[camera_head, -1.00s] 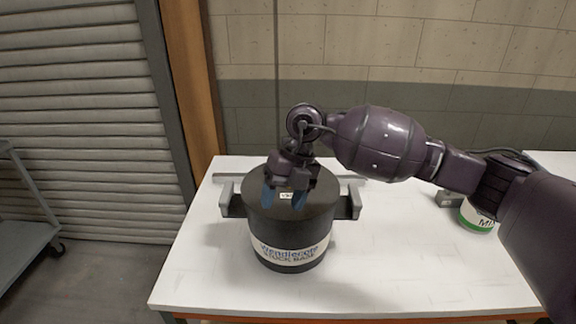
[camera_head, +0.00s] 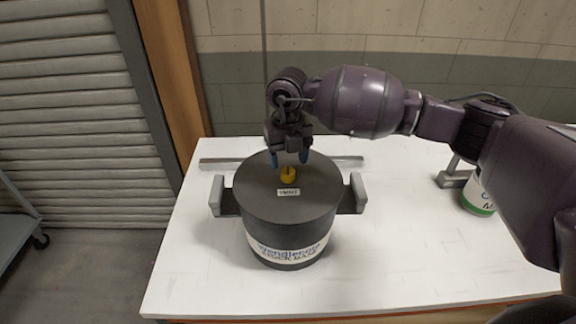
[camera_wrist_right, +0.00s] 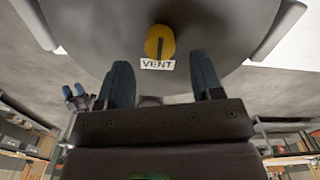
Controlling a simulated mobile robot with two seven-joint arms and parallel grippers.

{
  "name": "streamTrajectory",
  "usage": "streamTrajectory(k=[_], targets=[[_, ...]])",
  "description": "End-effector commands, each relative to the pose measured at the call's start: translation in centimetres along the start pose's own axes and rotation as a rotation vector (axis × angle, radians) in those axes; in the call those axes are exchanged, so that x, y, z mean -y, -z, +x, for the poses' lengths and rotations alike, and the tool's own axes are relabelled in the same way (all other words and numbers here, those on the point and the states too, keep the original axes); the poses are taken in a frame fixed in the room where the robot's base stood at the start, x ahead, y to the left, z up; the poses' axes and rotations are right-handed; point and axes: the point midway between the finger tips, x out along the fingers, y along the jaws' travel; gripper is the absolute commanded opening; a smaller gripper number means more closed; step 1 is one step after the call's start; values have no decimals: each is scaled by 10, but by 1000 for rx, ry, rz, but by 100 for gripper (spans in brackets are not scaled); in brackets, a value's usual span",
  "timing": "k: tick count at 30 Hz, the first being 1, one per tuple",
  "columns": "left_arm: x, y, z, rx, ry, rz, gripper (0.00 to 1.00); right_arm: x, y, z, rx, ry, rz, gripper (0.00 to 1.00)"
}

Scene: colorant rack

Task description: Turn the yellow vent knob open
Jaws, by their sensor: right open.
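The yellow vent knob (camera_head: 288,174) sits on the flat lid of a black pot-like container (camera_head: 285,210), above a white VENT label (camera_head: 288,192). In the right wrist view the knob (camera_wrist_right: 154,42) is round, with a dark upright mark on its face. My right gripper (camera_head: 289,159) is over the lid, just behind the knob in the head view. Its blue fingers are apart and empty; in the wrist view they (camera_wrist_right: 163,80) are spread to either side of the label, short of the knob. A small dark blue-tipped shape, likely my left gripper (camera_wrist_right: 75,95), shows at the left there.
The container has grey handles (camera_head: 357,192) on both sides and stands on a white table (camera_head: 410,250). A grey bar (camera_head: 215,163) lies behind it. A white can with a green band (camera_head: 478,200) stands at the right, partly behind my right arm. The table's front is clear.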

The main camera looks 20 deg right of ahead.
Motion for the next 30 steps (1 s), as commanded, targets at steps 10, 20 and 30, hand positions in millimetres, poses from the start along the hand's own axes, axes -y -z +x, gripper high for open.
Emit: streamTrajectory(k=[10,20,30], targets=[[0,4,-1,1,-1,1,53,0,0,35,-1,-1,0,60],[0,2,-2,3,0,1,53,0,0,37,0,-1,0,60],[0,1,-2,5,0,0,53,0,0,37,0,-1,0,11]])
